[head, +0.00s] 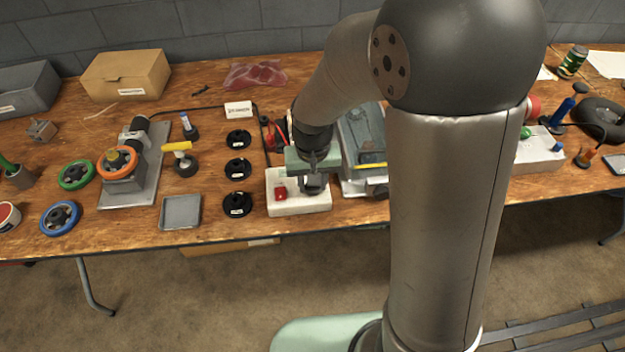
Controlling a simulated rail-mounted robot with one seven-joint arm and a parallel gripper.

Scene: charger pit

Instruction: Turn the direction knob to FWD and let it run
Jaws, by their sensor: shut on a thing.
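A white control box (297,206) stands near the front edge of the bench, left of my arm, with a red button (281,192) on its left part. My gripper (313,187) points down over the right part of this box and is shut on the direction knob there. The jaws hide the knob, so its pointer and any FWD marking cannot be read. A grey machine (362,140) with a yellow strip stands just right and behind the box, partly hidden by my arm.
Left of the box lie several black discs (238,169), a grey tray (181,212) and a small sign (238,109). A plate-mounted device with an orange wheel (117,161) stands farther left. Another white box (540,150) is right of my arm.

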